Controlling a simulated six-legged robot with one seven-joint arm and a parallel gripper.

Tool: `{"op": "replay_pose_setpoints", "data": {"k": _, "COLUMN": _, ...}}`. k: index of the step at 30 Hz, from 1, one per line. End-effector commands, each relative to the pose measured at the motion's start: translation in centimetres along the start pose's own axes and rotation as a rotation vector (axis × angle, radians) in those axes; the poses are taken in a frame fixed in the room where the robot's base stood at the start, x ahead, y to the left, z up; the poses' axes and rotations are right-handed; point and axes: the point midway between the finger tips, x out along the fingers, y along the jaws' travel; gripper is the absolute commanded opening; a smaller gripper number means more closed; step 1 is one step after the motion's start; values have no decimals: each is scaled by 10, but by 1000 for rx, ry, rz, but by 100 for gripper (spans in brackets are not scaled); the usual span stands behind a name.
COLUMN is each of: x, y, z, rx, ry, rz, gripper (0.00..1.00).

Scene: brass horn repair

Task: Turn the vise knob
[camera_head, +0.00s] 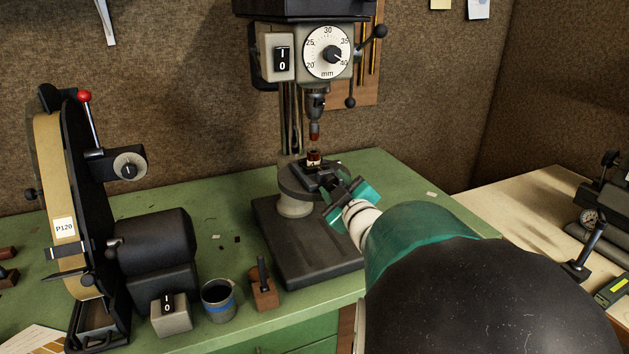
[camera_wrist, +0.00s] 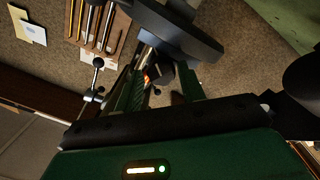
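The small dark vise (camera_head: 318,178) sits on the round table of the drill press, with a brown and brass-coloured piece (camera_head: 314,158) upright in it under the drill bit. My teal gripper (camera_head: 346,196) is at the near right side of the vise. Its fingers are spread apart. In the wrist view the two fingers of my gripper (camera_wrist: 160,84) also stand apart, with dark parts between and beyond them. The vise knob cannot be made out clearly; it appears to be at or behind my fingers. I cannot tell whether they touch it.
The drill press (camera_head: 328,52) stands over the vise, with ball-ended levers at its right. A belt sander (camera_head: 60,190), a grey cup (camera_head: 219,300) and a small wooden block (camera_head: 264,292) stand to the left on the green bench (camera_head: 195,195). A pale bench is at right.

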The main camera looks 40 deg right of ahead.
Motion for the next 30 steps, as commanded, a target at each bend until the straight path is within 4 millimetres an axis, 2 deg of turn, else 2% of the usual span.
{"op": "replay_pose_setpoints", "data": {"k": 12, "x": -3, "y": 0, "z": 0, "rx": 0, "ry": 0, "rz": -2, "gripper": 40}}
{"op": "replay_pose_setpoints", "data": {"k": 17, "x": -3, "y": 0, "z": 0, "rx": 0, "ry": 0, "rz": -1, "gripper": 8}}
{"op": "replay_pose_setpoints", "data": {"k": 30, "x": -1, "y": -1, "z": 0, "rx": 41, "ry": -1, "rz": -3, "gripper": 8}}
